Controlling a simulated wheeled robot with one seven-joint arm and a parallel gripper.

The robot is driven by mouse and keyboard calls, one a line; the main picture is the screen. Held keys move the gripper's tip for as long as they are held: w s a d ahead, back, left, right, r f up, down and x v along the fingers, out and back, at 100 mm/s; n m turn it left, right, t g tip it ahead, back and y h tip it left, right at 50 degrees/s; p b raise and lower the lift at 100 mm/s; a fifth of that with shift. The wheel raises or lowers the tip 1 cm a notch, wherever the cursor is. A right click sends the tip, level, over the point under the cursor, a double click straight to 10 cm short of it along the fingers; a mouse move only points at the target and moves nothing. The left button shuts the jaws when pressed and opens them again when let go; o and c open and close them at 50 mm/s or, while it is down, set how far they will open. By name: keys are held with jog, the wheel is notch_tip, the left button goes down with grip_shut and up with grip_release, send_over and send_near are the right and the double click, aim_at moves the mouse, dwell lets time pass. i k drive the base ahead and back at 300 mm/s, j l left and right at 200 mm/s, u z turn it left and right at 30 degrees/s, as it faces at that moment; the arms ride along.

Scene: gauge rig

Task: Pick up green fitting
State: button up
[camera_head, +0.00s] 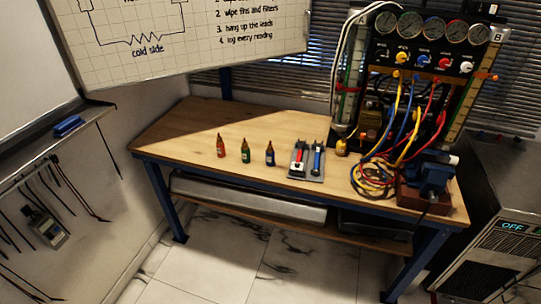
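A small green piece with a pointed brass-coloured top (245,153) stands upright on the wooden workbench (180,130). It looks like the green fitting, though it is small in the view. A similar orange-red piece (220,148) stands to its left and a similar blue piece (269,155) to its right, with gaps between them. All three are in the open on the front half of the bench. My gripper is not in view.
Right of the blue piece is a grey tray (309,177) holding a red and a blue tool. Further right are a yellow object (341,147), coiled hoses (372,178), a blue vise (429,177) and the gauge panel (425,45). The bench's left part is clear.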

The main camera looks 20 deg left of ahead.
aim_at(245, 150)
jog(key=i+j+u, duration=1)
jog(key=i+u, duration=0.15)
jog(key=u, duration=0.15)
jog(key=i+u, duration=0.45)
